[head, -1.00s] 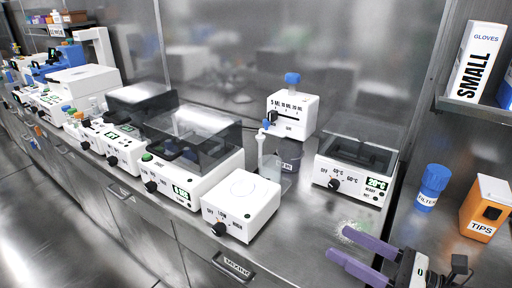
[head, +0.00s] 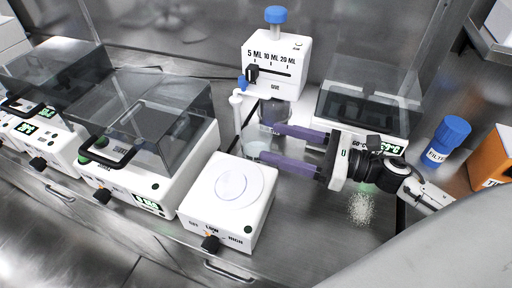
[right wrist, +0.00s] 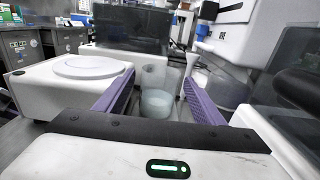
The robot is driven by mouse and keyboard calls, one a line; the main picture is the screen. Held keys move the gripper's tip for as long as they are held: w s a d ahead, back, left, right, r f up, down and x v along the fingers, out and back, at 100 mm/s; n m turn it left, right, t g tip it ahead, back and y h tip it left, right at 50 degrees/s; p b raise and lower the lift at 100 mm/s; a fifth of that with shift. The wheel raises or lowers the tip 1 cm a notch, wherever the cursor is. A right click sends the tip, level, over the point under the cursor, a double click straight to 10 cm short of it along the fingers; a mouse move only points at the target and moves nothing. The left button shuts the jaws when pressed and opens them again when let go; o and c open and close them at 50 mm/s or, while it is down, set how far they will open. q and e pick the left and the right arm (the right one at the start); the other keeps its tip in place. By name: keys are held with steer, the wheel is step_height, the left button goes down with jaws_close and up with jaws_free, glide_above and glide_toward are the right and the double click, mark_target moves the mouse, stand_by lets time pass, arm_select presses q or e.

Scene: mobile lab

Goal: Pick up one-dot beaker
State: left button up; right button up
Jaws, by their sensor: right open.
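A small clear beaker (head: 255,149) with pale liquid stands on the bench behind the white stirrer plate; it also shows in the right wrist view (right wrist: 157,103). Any dot mark on it is too small to make out. My right gripper (head: 272,143) is open. Its two purple fingers point at this beaker, and in the right wrist view (right wrist: 158,82) the beaker shows between and just ahead of them. A second, darker clear vessel (head: 273,112) stands under the dispenser, behind the far finger. My left gripper is not in view.
The white stirrer (head: 231,199) is close to the near finger. The dispenser (head: 275,62) with a blue cap stands behind. A lidded heater (head: 365,105) is to the right. White powder (head: 361,208) lies on the bench below my right arm. A blue-capped filter bottle (head: 447,140) stands at right.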

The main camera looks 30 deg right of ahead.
mark_target(243, 133)
steer(key=shift+f+p+x, duration=0.1)
steer(key=shift+p+x, duration=0.2)
steer(key=shift+x, duration=1.2)
steer(key=shift+f+p+x, duration=0.15)
steer(key=shift+p+x, duration=0.15)
steer(key=shift+x, duration=1.2)
steer(key=shift+d, duration=0.1)
steer(key=shift+c, duration=0.5)
steer(key=c, duration=0.7)
steer(key=shift+c, duration=0.5)
steer(key=shift+r, duration=0.15)
